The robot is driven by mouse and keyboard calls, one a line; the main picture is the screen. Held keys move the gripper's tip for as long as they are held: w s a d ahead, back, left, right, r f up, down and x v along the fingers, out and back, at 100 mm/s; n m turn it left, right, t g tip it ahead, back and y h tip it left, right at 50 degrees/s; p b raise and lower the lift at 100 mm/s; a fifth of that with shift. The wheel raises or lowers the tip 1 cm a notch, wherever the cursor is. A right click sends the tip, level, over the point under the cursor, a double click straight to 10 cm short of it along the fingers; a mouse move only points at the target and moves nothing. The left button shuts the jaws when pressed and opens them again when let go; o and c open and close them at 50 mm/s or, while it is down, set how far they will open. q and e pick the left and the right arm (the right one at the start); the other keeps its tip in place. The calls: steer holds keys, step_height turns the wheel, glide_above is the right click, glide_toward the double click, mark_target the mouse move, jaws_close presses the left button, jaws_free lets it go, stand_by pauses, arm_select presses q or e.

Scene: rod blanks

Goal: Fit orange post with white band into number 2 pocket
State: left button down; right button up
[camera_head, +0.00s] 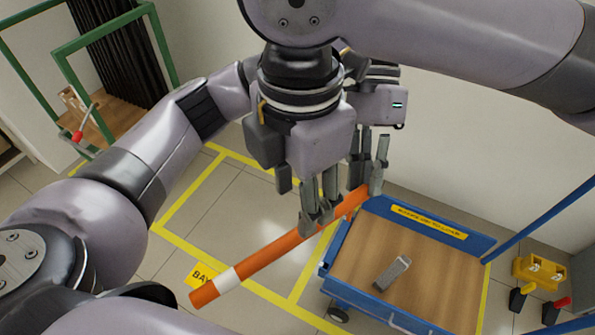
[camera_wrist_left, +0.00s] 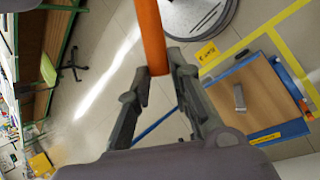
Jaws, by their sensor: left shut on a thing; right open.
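The orange post (camera_head: 268,255) with one white band (camera_head: 228,280) hangs slanted in the head view, its banded end low at the left. My left gripper (camera_head: 368,180) is shut on the post near its upper right end. In the left wrist view the post (camera_wrist_left: 152,35) ends between the fingers of that gripper (camera_wrist_left: 158,72). My right gripper (camera_head: 316,222) is open, with its fingertips at the post's middle; I cannot tell whether they touch it. No number 2 pocket can be made out in either view.
A blue cart (camera_head: 430,228) with a wooden deck stands below right, with a grey metal piece (camera_head: 392,273) on it. A yellow item (camera_head: 540,272) is at the far right. A green frame (camera_head: 110,45) stands at the upper left. Yellow-marked floor lies under the post.

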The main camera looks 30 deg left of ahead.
mark_target(290, 241)
step_height(290, 241, down, 9)
stand_by(0.3)
steer(key=shift+c, duration=0.2)
jaws_close()
stand_by(0.4)
arm_select(q)
steer(key=c, duration=1.4)
jaws_free()
